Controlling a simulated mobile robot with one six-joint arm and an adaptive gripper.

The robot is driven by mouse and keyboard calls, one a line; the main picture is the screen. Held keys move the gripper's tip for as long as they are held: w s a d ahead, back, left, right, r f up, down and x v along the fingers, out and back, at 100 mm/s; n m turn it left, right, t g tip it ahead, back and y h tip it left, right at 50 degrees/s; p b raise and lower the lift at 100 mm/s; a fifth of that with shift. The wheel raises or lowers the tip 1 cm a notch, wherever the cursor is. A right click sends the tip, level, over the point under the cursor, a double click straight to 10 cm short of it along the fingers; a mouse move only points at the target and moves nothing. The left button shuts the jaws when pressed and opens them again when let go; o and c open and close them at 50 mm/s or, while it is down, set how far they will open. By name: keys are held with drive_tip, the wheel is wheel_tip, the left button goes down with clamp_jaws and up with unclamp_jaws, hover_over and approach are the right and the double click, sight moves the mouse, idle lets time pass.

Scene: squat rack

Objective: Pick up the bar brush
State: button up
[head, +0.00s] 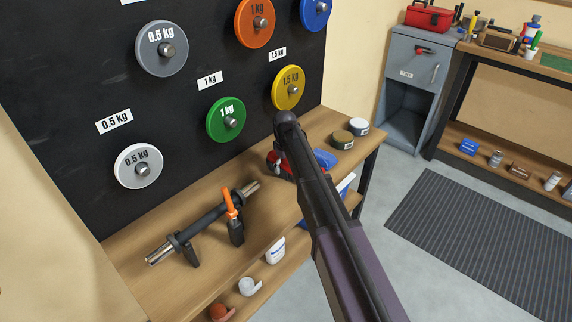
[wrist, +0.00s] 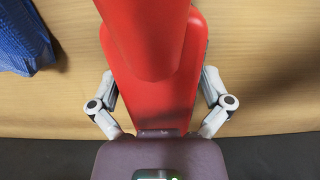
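A red object, which I take to be the bar brush (head: 273,158), lies on the wooden bench below the hung plates. It is partly hidden by my arm, and no bristles show. In the wrist view a red body (wrist: 120,60) fills the middle, and a thick red part rises from it close to the camera. My gripper (wrist: 157,95) is over it, with its grey finger links spread wide on both sides of the red body. The fingertips are hidden, and I cannot tell whether they touch it. In the head view my arm covers most of the gripper.
A short bar (head: 205,219) rests on black supports to the left, with an orange-handled piece (head: 230,203) beside it. A blue cloth (head: 324,159) and round tins (head: 343,139) lie on the right. Weight plates (head: 226,119) hang on the black board behind. Cups (head: 274,251) stand lower in front.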

drive_tip(key=c, duration=1.1)
drive_tip(key=shift+r, duration=0.2)
wheel_tip(320, 180, up, 10)
drive_tip(key=p, duration=1)
drive_tip(key=shift+f, duration=0.2)
drive_tip(key=o, duration=0.5)
drive_tip(key=shift+c, duration=1.3)
drive_tip(key=shift+r, duration=0.1)
